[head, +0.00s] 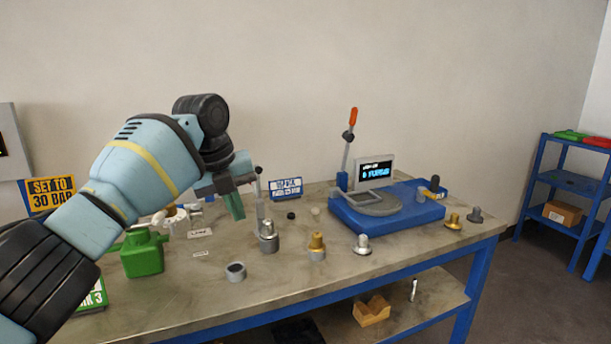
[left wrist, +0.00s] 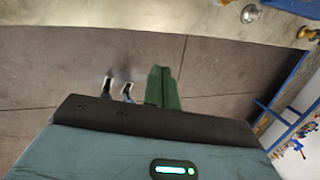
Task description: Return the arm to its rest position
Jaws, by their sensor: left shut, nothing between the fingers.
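My left arm comes in from the left in the head view, raised over the left part of the workbench (head: 205,287). My left gripper (head: 236,208) is at its end, with green fingers pointing down above the bench top. The fingers are shut together and hold nothing. In the left wrist view the shut green fingers (left wrist: 162,86) show against the grey floor tiles, with the bench edge above them. My right arm and gripper are not in view.
A green vessel (head: 142,254) stands under my left arm. Several metal and brass fittings (head: 317,246) stand along the bench front. A blue machine (head: 425,211) with a screen and an orange-handled lever (head: 352,118) stands at the right. A blue shelf (head: 559,181) stands beyond.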

